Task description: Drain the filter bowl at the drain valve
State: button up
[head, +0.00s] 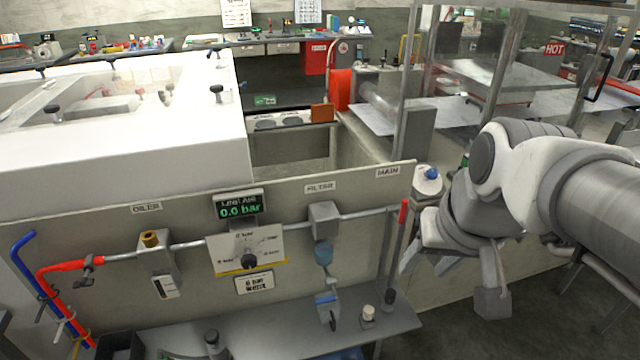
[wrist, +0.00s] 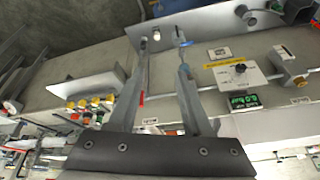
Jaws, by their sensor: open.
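The filter (head: 325,220) is a grey block on the air pipe under the FILTER label. Its bluish clear bowl (head: 323,254) hangs below, and the water level inside cannot be told. Below the bowl is the drain valve with a blue handle (head: 326,299) that looks roughly level. In the wrist view, turned upside down, the blue handle (wrist: 185,44) shows near the right fingertip, and that finger partly covers the bowl. My gripper (head: 425,268) is open and empty, right of the panel and apart from the valve. Its two fingers also show in the wrist view (wrist: 163,62).
The display (head: 240,206) reads 0.0 bar. A dial plate (head: 247,253) sits left of the filter. The red MAIN lever (head: 403,212) stands upright between the filter and my gripper. A grey shelf (head: 270,332) with knobs lies below. Clear floor shows right of the panel.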

jog(key=w+f+m+g+y+b, duration=0.1)
jog(key=w+f+b, duration=0.1)
jog(key=w+f, duration=0.3)
jog(key=m+g+y+b, duration=0.3)
jog(key=m+y+b, duration=0.2)
jog(key=y+b, duration=0.7)
send_near(316, 301)
jog(key=a+f, duration=0.1)
jog(key=a, duration=0.2)
jog(key=a+f+y, duration=0.1)
jog(key=a+f, duration=0.1)
jog(key=a, duration=0.2)
jog(key=w+a+f+y+b, duration=0.1)
jog(key=a+f, duration=0.1)
jog(key=a, duration=0.1)
jog(key=shift+w+a+f, duration=0.1)
jog(key=shift+a+f, duration=0.05)
grip_shut()
